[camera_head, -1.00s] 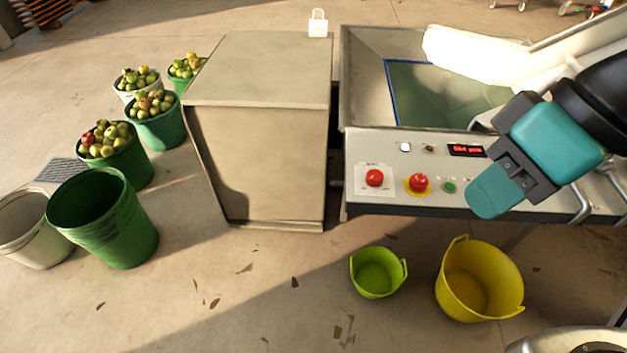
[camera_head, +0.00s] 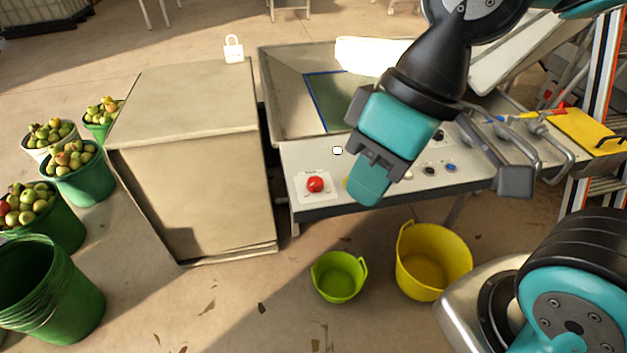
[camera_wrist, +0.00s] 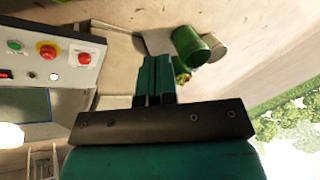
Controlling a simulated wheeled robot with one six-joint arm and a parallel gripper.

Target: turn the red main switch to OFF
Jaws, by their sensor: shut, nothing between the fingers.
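The red main switch (camera_head: 315,184) is a red knob on a white plate at the left end of the press's control panel. The wrist view also shows this knob (camera_wrist: 84,58) at the left. My gripper (camera_head: 365,192) is shut and empty, to the right of the knob and apart from it in the picture. It hides most of a yellow-backed red button, which shows in the wrist view (camera_wrist: 47,51). My shut fingers (camera_wrist: 156,68) point away from the panel there. The knob's marking is too small to read.
A beige cabinet (camera_head: 220,200) stands left of the panel. A small green tub (camera_head: 339,288) and a yellow tub (camera_head: 405,275) stand on the floor below. Metal bent handles (camera_head: 545,150) stick out at the panel's right. Green buckets (camera_head: 75,320) stand at far left.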

